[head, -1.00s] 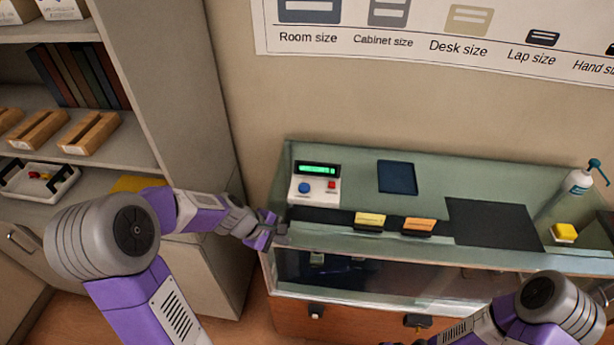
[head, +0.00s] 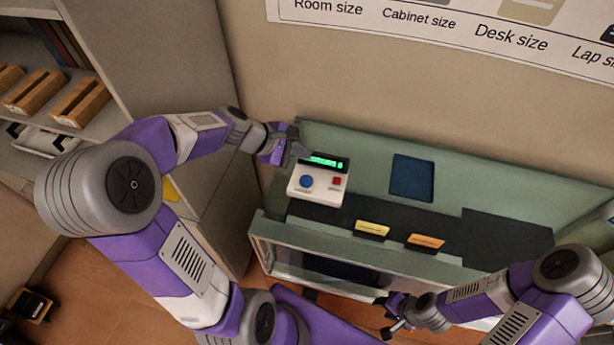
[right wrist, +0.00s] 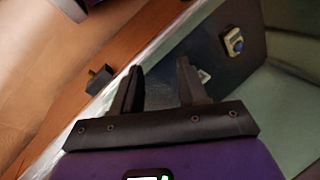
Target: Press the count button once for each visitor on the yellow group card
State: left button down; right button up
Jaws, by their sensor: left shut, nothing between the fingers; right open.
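The white counter box (head: 318,185) stands on the left of the display case top, with a round blue button (head: 306,181), a smaller red button (head: 337,181) and a lit green display (head: 326,162) whose digits I cannot read. The yellow card (head: 372,229) stands on the dark strip to its right, beside an orange card (head: 426,241); their writing is too small to read. My left gripper (head: 298,146) is shut and empty, at the box's back left corner above the display. My right gripper (head: 390,317) is open and low by the case front; it also shows in the right wrist view (right wrist: 158,80).
A shelf with wooden blocks (head: 80,105) stands on the left. The glass case front (head: 300,262) lies between my arms.

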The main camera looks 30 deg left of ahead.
aim_at(303, 182)
pick_arm(q)
jog(key=f+b, duration=0.2)
jog(key=f, duration=0.1)
jog(key=f+b, duration=0.6)
jog(key=shift+w, duration=0.3)
dwell(1.8)
jog(key=shift+f+b, duration=0.45)
jog(key=shift+f+b, duration=0.4)
jog(key=shift+f, duration=0.05)
dwell(0.5)
jog(key=shift+r, duration=0.1)
jog(key=shift+r+p, duration=0.8)
